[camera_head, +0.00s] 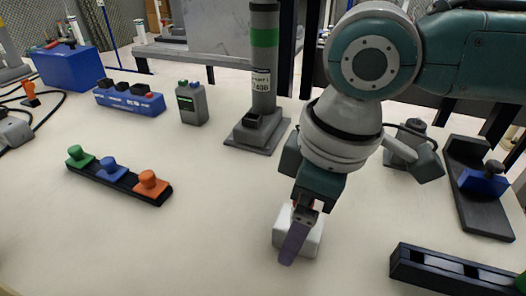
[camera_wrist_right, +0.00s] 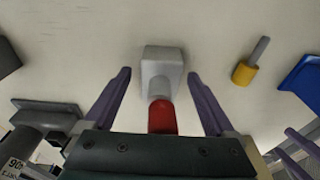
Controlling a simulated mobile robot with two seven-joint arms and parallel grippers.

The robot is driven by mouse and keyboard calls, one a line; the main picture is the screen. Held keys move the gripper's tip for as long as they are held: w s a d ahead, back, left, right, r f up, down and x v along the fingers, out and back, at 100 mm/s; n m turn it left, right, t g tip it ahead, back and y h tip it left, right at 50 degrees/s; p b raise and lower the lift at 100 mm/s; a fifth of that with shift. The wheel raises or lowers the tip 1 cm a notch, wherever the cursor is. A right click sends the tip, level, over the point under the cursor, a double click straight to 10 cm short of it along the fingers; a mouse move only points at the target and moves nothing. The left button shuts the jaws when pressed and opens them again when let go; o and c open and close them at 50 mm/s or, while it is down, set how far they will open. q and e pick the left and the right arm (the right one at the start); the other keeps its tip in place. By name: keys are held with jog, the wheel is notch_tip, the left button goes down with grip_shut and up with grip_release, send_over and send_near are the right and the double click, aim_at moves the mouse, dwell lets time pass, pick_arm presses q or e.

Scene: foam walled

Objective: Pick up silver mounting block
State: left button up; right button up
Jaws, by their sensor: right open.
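The silver mounting block (camera_head: 311,237) is a small pale block on the table, front of centre in the head view. It also shows in the right wrist view (camera_wrist_right: 161,68), between two purple fingers. A short red cylinder (camera_wrist_right: 162,117) is at its near end there; I cannot tell whether they are joined. My right gripper (camera_head: 289,259) is over the block, its purple finger hiding part of it. In the right wrist view the gripper (camera_wrist_right: 159,74) is open, with a visible gap on each side of the block.
A black strip with green, blue and orange knobs (camera_head: 118,184) lies left. A post with a green band (camera_head: 264,70) stands behind. A black slotted rail (camera_head: 455,272) is at front right. The wrist view shows a yellow cylinder (camera_wrist_right: 244,73).

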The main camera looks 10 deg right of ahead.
grip_shut()
dwell(0.6)
jog(key=shift+r, duration=0.1)
